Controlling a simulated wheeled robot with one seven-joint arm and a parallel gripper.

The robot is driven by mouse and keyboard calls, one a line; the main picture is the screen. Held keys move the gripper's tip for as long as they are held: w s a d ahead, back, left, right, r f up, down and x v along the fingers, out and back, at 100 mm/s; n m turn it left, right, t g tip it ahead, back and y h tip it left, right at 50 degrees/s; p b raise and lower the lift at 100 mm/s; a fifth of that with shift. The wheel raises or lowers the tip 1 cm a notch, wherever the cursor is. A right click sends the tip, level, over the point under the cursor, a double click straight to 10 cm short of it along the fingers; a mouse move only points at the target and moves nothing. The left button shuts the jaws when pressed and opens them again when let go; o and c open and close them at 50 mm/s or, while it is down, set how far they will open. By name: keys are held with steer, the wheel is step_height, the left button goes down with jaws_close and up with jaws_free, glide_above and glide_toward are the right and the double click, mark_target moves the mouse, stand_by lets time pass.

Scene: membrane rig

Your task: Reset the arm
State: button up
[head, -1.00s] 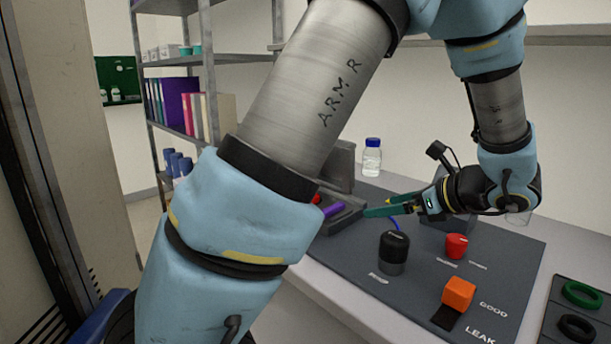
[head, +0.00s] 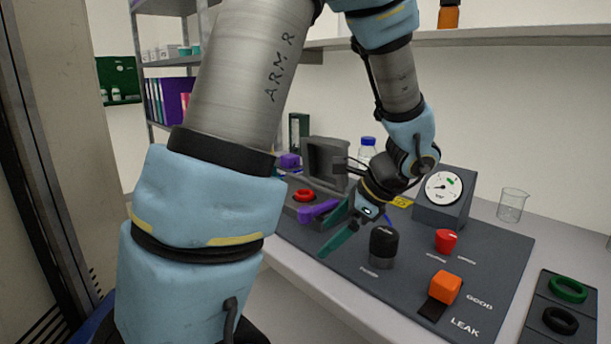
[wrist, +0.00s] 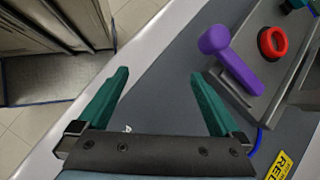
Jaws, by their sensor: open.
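My gripper (head: 337,228) is open and empty, with green fingers, above the left part of the dark rig panel (head: 345,284). In the wrist view my gripper (wrist: 160,90) has its fingers wide apart with only grey panel and bench edge between them. A purple handle (head: 317,211) on the clamp fixture lies just left of the fingers, and in the wrist view the purple handle (wrist: 229,57) is right of the right finger, apart from it. A red ring (head: 303,195) sits in the fixture beside the handle. The grey lid (head: 325,161) of the fixture stands raised.
The panel carries a black knob (head: 383,246), a red knob (head: 446,240), an orange block (head: 446,286) by the GOOD and LEAK labels, and a gauge (head: 443,188). A beaker (head: 512,204) stands behind right. Green (head: 570,290) and black (head: 561,320) rings lie in a tray at right.

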steer(key=a+n+h, duration=0.1)
steer(key=a+n, duration=0.1)
steer(key=s+a+f+n+g+h, duration=0.1)
steer(key=a+n, duration=0.1)
steer(key=n, duration=0.1)
steer(key=s+a+f+n+g+h, duration=0.1)
steer(key=a+n, duration=0.1)
steer(key=n, duration=0.1)
steer(key=shift+s+a+h, duration=0.1)
steer(key=shift+s+h, duration=0.05)
steer(key=shift+h, duration=0.15)
steer(key=a+n+h, duration=0.1)
steer(key=a+n, duration=0.1)
steer(key=n, duration=0.1)
steer(key=s+a+n+h, duration=0.1)
steer(key=n, duration=0.3)
steer(key=a+n+h, duration=0.1)
steer(key=a+n, duration=0.1)
steer(key=n, duration=0.1)
steer(key=shift+s+a+f+t, duration=0.1)
steer(key=shift+s+a+t, duration=0.1)
steer(key=shift+a+t, duration=0.15)
